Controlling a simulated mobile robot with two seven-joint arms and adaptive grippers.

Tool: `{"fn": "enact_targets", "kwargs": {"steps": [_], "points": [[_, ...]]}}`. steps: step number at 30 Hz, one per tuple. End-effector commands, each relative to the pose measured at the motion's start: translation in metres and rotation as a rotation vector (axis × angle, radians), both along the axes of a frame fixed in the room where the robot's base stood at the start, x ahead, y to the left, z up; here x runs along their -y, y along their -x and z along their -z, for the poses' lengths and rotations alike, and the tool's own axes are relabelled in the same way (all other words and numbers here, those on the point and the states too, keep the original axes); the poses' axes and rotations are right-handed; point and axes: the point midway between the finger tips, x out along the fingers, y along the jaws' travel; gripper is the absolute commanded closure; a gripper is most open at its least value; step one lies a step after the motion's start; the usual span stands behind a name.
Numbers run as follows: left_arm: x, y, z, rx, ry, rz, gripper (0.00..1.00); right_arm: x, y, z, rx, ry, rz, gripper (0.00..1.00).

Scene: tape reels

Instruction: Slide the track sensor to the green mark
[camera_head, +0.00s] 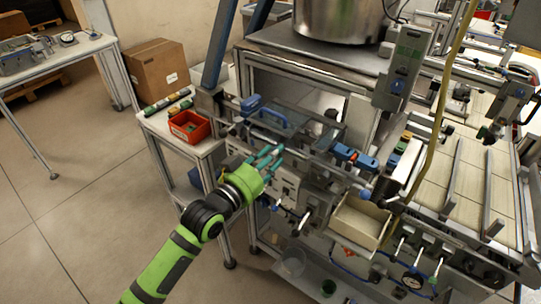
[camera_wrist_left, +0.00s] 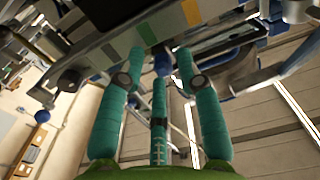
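My left gripper (camera_head: 267,157) reaches the front of the machine from the lower left. In the left wrist view its three teal fingers (camera_wrist_left: 160,68) are spread apart, with a small blue knob (camera_wrist_left: 161,64) between the tips. I cannot tell whether they touch it. The knob sits below a grey strip with coloured patches, among them a green mark (camera_wrist_left: 146,33) close by the fingertips. The knob may belong to the track sensor, but I cannot be sure. The gripper and machine parts hide this spot in the head view. My right gripper is not in view.
A red bin (camera_head: 190,127) stands on a side table left of the gripper. A beige tray (camera_head: 357,222) is to the right. Blue clamps (camera_head: 355,158), levers and a yellow hose (camera_head: 437,115) crowd the machine front. Open floor lies at the left.

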Motion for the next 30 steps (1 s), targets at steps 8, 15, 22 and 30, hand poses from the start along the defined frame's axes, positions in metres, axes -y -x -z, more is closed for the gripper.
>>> {"fn": "enact_targets", "kwargs": {"steps": [8, 15, 22, 30], "points": [[0.0, 0.0, 0.0, 0.0, 0.0, 0.0, 0.61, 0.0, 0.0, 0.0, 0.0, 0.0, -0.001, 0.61], [-0.016, 0.021, 0.001, -0.001, -0.002, -0.001, 0.61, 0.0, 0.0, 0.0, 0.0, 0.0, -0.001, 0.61], [-0.045, 0.061, 0.002, -0.003, -0.003, -0.001, 0.61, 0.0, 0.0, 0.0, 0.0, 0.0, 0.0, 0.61], [-0.068, 0.092, 0.001, -0.002, -0.001, 0.0, 0.61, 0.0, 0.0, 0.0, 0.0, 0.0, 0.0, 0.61]]}}
